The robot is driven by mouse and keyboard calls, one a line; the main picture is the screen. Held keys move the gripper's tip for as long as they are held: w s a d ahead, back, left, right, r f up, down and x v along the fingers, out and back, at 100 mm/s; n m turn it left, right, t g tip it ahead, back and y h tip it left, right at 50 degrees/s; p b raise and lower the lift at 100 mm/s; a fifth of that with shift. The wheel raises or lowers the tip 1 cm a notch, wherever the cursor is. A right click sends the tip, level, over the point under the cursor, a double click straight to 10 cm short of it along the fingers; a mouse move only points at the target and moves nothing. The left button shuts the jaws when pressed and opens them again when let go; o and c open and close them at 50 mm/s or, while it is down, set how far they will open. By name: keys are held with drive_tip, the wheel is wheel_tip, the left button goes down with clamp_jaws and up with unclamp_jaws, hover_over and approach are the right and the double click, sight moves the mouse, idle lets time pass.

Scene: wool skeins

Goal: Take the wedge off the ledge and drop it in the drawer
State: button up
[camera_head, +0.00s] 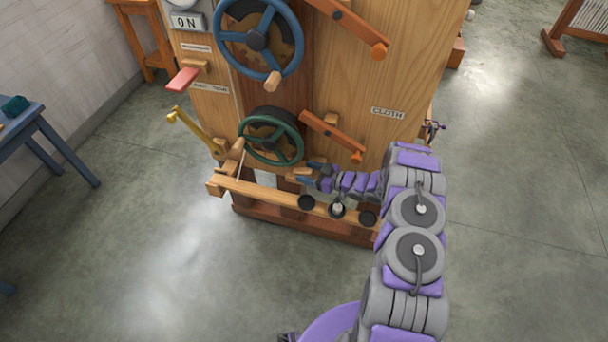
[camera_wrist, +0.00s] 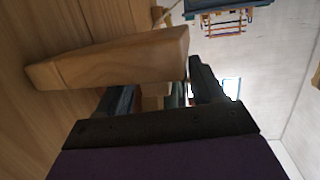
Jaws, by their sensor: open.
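My gripper (camera_head: 309,172) is open in front of the wooden machine, below the green wheel and near the front rail. In the wrist view, my open gripper (camera_wrist: 160,90) has its two dark fingers apart. A small pale wooden block (camera_wrist: 153,98) shows in line with the gap between them; I cannot tell if it is the wedge or if the jaws touch it. A larger tapered wooden piece (camera_wrist: 110,60) crosses in front of the left finger and hides part of it. I cannot make out the ledge or the drawer for certain.
The wooden rail (camera_head: 262,196) with black knobs runs along the machine's front. A green wheel (camera_head: 271,138), a blue wheel (camera_head: 257,38), an orange-tipped lever (camera_head: 331,135) and a yellow lever (camera_head: 196,131) stick out. A blue table (camera_head: 22,122) stands left; the front floor is clear.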

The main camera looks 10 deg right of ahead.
drive_tip(key=shift+w+a+f, duration=0.1)
drive_tip(key=shift+w+a, duration=0.15)
drive_tip(key=shift+a, duration=0.1)
drive_tip(key=c, duration=1.2)
drive_tip(key=shift+r, duration=0.55)
drive_tip(key=f+p+v, duration=0.3)
drive_tip(key=p+v, duration=0.1)
drive_tip(key=v, duration=1.3)
drive_tip(key=shift+s+d, duration=0.35)
drive_tip(key=shift+d, duration=0.25)
